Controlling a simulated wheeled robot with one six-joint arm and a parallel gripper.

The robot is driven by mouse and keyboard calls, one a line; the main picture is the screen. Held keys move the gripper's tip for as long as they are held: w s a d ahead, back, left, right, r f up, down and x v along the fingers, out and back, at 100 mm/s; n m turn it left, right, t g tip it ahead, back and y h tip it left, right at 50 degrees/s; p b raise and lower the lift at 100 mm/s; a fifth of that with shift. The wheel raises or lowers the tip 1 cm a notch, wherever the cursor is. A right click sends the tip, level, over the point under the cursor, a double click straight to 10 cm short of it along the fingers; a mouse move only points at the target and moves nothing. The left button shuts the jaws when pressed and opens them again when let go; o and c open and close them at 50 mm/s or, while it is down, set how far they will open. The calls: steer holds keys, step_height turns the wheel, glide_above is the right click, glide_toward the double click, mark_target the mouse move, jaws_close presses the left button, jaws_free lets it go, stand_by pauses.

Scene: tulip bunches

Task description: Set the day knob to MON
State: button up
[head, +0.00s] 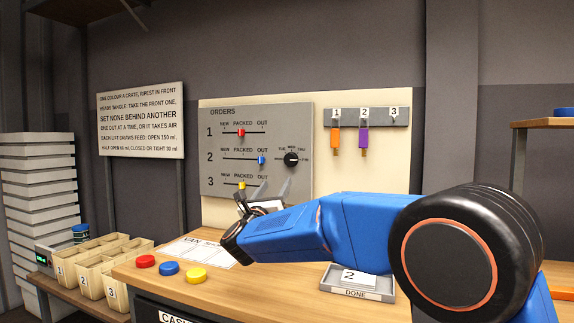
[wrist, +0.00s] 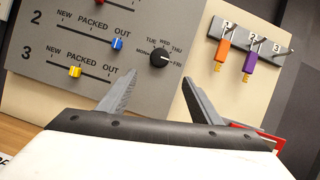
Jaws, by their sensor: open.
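The day knob (head: 291,159) is a round black dial with a white mark, on the right side of the grey ORDERS board (head: 222,188). Day labels run around it, with MON at its left and FRI at its right. In the wrist view the knob (wrist: 160,58) has its white mark on the right side, seemingly towards FRI. My gripper (head: 273,187) is open and empty, below the knob in the head view. In the wrist view the knob lies just beyond and between the two grey fingertips of my gripper (wrist: 159,78), apart from them.
The board's sliders are red (head: 241,133), blue (head: 261,160) and yellow (head: 242,185). Orange (head: 335,137) and purple (head: 363,137) tags hang on a rack to the right.

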mark_target(290, 161)
steer(key=x, duration=1.6)
steer(key=shift+w+d+r, duration=0.1)
steer(key=shift+w+d, duration=0.05)
steer(key=c, duration=1.1)
